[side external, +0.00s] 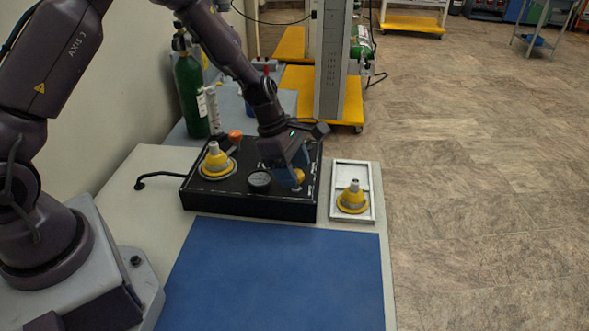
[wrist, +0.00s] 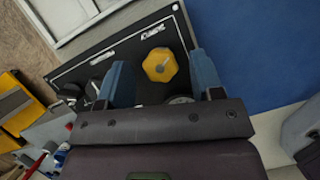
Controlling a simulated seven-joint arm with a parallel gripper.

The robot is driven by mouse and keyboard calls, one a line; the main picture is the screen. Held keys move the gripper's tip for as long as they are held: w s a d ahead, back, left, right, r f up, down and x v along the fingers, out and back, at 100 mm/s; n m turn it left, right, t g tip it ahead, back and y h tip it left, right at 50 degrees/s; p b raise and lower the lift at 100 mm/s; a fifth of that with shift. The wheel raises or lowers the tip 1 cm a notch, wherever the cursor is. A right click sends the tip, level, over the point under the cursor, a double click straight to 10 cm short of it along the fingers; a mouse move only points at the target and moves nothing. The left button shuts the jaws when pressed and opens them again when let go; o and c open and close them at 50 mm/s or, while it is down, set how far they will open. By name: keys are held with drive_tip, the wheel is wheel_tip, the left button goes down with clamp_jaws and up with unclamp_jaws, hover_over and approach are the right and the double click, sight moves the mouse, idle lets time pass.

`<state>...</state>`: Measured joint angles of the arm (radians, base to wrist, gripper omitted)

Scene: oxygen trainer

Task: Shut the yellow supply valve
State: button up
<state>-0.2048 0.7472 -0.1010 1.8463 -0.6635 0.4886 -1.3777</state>
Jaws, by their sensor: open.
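The yellow supply valve appears to be the faceted yellow knob (wrist: 160,65) on the black panel box (side external: 250,203). In the side view only part of this knob (side external: 299,175) shows, behind my fingers. My gripper (side external: 297,170) is over the right part of the panel, pointing down. In the wrist view my gripper (wrist: 157,62) is open, with one blue finger on each side of the knob and visible gaps between. I cannot tell how deep the fingertips reach beside it. A small pale mark shows on the knob's top.
On the panel's left stands a yellow cone-shaped fitting (side external: 216,161), with an orange knob (side external: 235,136) behind and a dial gauge (side external: 259,179) near the middle. A similar yellow fitting (side external: 352,199) sits in a white tray (side external: 368,214). The blue mat (side external: 275,270) in front is clear.

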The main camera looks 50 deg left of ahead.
drive_tip(key=shift+w+d+f, duration=0.1)
drive_tip(key=shift+f, duration=0.2)
drive_tip(key=c, duration=0.9)
